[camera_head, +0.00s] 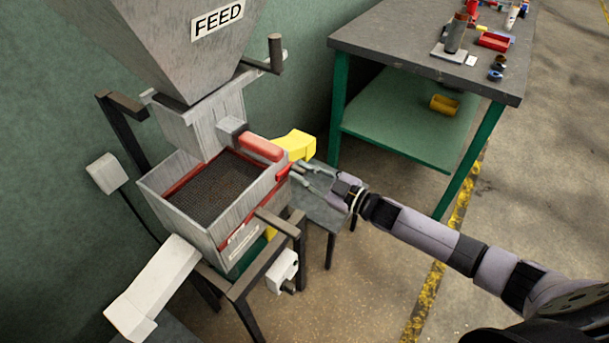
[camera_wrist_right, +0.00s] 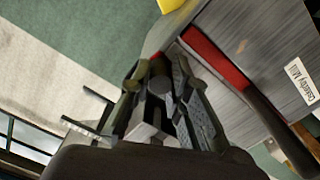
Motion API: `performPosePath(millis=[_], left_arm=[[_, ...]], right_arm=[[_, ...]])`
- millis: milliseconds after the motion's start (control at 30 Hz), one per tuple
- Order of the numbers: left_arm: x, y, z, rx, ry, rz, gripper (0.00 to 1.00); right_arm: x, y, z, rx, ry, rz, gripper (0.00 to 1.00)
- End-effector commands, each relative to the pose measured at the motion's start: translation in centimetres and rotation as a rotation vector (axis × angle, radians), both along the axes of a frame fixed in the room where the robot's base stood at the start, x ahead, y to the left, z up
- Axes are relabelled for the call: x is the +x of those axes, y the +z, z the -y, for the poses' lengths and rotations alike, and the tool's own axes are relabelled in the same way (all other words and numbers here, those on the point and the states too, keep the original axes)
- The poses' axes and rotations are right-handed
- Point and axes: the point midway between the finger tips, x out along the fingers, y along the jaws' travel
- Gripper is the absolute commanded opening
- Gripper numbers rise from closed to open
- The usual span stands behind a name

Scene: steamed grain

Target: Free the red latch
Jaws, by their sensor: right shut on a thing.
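The red latch (camera_head: 285,173) is a small red piece on the right side wall of the grey sieve box (camera_head: 225,236). My right gripper (camera_head: 300,173) reaches in from the right, its fingertips at the latch and shut on it. The fingers hide much of the latch. In the right wrist view my right gripper (camera_wrist_right: 158,92) has its fingers close together beside the grey box wall (camera_wrist_right: 262,40). A red bar (camera_wrist_right: 215,58) runs along that wall. What lies between the fingers is hard to make out there. My left gripper is not in view.
A grey feed hopper (camera_head: 185,40) stands above the box's dark mesh. A red cylinder (camera_head: 262,147) and a yellow chute (camera_head: 296,144) are just behind my gripper. A pale chute (camera_head: 152,288) slopes down front left. A cluttered workbench (camera_head: 400,45) stands back right, with open floor in front.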

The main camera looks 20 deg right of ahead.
Motion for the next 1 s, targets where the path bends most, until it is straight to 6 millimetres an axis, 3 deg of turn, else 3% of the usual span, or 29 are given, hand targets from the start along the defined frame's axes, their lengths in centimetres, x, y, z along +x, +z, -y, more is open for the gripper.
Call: performPosePath(millis=[300,833,867,1000], left_arm=[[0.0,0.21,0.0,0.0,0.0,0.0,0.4],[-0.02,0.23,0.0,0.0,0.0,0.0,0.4],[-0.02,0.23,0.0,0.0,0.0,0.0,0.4],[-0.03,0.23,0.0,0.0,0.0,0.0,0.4]], right_arm=[[0.0,0.56,0.03,-0.106,0.0,0.081,0.0],[0.01,0.7,0.05,-0.127,0.0,0.098,0.0],[0.02,0.7,0.04,-0.126,0.0,0.097,0.18],[0.01,0.69,0.03,-0.126,0.0,0.097,0.28]])
